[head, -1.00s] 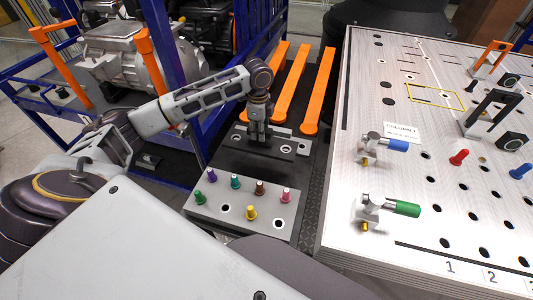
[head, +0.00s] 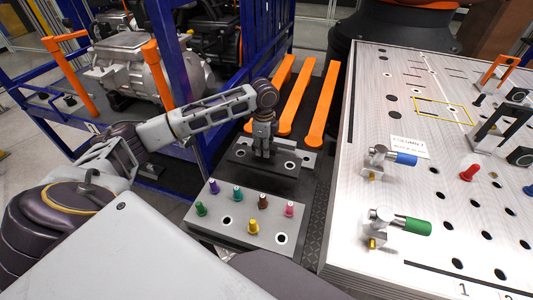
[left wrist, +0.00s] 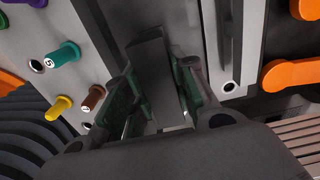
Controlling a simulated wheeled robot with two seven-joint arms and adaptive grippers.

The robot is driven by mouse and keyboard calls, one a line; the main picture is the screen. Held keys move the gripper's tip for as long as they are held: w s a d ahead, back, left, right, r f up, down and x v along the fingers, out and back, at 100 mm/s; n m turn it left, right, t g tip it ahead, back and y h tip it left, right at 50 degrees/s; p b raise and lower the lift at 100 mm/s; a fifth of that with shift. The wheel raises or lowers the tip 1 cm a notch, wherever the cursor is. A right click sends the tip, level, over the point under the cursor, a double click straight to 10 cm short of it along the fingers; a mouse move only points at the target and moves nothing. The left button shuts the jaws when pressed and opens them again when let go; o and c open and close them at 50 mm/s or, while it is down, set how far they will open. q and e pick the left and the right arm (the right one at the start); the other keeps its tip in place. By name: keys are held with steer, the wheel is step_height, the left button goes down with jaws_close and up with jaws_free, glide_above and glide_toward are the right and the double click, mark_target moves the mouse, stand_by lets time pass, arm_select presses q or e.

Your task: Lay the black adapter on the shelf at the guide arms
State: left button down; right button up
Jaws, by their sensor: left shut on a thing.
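The black adapter (head: 272,168) is a dark flat plate with round holes, behind the peg block and just in front of the near ends of the orange guide arms (head: 322,108). My left gripper (head: 262,150) points down over the plate's middle and is shut on its upright part. In the left wrist view, a dark upright bar (left wrist: 152,75) stands between the green-padded fingers (left wrist: 157,95). The plate's underside is hidden, so I cannot tell whether it touches the dark shelf (head: 312,165) below. My right gripper is not in view.
A grey peg block (head: 245,228) with several coloured pegs stands close in front of the adapter. A blue frame (head: 180,60) with a metal motor (head: 130,65) stands to the left. A pale perforated table (head: 400,270) with clamps lies to the right.

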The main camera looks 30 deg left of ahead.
arm_select(q)
steer(key=shift+f, duration=2)
steer(key=shift+f, duration=2.5)
steer(key=c, duration=1.2)
jaws_free()
steer(key=shift+s+f, duration=0.1)
steer(key=shift+f, duration=0.05)
steer(key=shift+o, duration=0.2)
step_height(320, 180, up, 12)
steer(key=shift+r, duration=0.1)
